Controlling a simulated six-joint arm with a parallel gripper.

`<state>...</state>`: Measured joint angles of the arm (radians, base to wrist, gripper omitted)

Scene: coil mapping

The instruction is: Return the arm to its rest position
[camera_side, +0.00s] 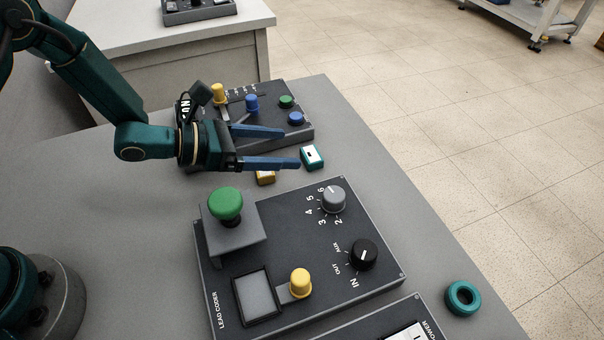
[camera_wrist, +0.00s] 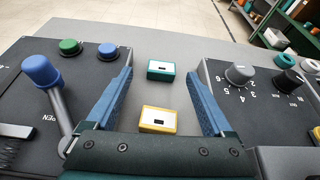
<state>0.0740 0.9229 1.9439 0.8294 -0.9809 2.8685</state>
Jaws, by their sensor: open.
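My gripper (camera_side: 282,147) has two blue fingers held apart with nothing between them. It hangs over the grey table between two dark control panels. In the wrist view the fingers (camera_wrist: 160,98) stand on either side of a teal block (camera_wrist: 162,70) and a yellow block (camera_wrist: 158,119), which lie on the table beyond them. In the side view the teal block (camera_side: 312,156) lies just past the fingertips, and the yellow block (camera_side: 265,177) is partly hidden below the lower finger. My teal arm reaches in from the upper left.
The near panel (camera_side: 330,270) carries a green button (camera_side: 226,205), a yellow knob (camera_side: 300,283) and two dials. The far panel (camera_side: 300,135) has a lever and several coloured knobs. A teal ring (camera_side: 463,298) lies near the table edge. The table's left part is clear.

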